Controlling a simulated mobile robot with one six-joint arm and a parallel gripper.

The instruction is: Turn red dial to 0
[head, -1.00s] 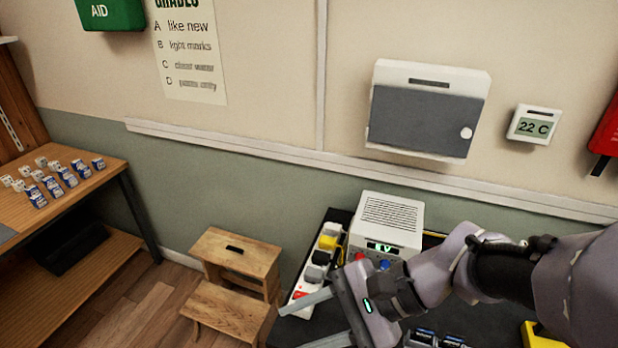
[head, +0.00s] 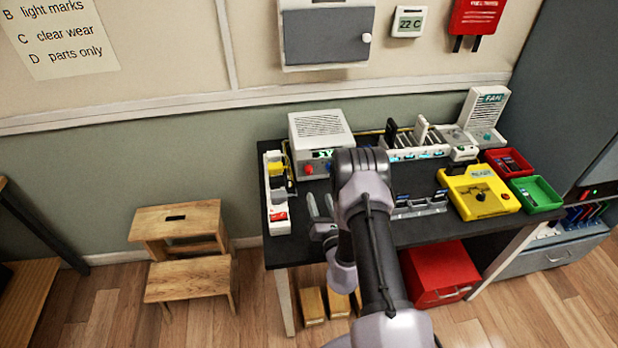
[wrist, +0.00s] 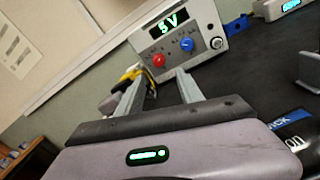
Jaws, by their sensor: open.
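The red dial (head: 308,169) is on the front of a white power supply box (head: 318,128) at the back left of the dark bench. In the wrist view the red dial (wrist: 159,61) sits left of a blue dial (wrist: 187,44), below a green display (wrist: 169,25) that reads 5 V. My gripper (head: 320,206) is open and empty over the bench, in front of the box. In the wrist view the gripper's fingertips (wrist: 161,76) point at the box, just below the red dial and apart from it. The dial's pointer mark is too small to read.
A power strip (head: 279,225) with plugs runs along the bench's left edge. A yellow device (head: 479,193), a red tray (head: 508,160) and a green tray (head: 535,192) stand to the right. A wooden step stool (head: 180,232) is on the floor at left.

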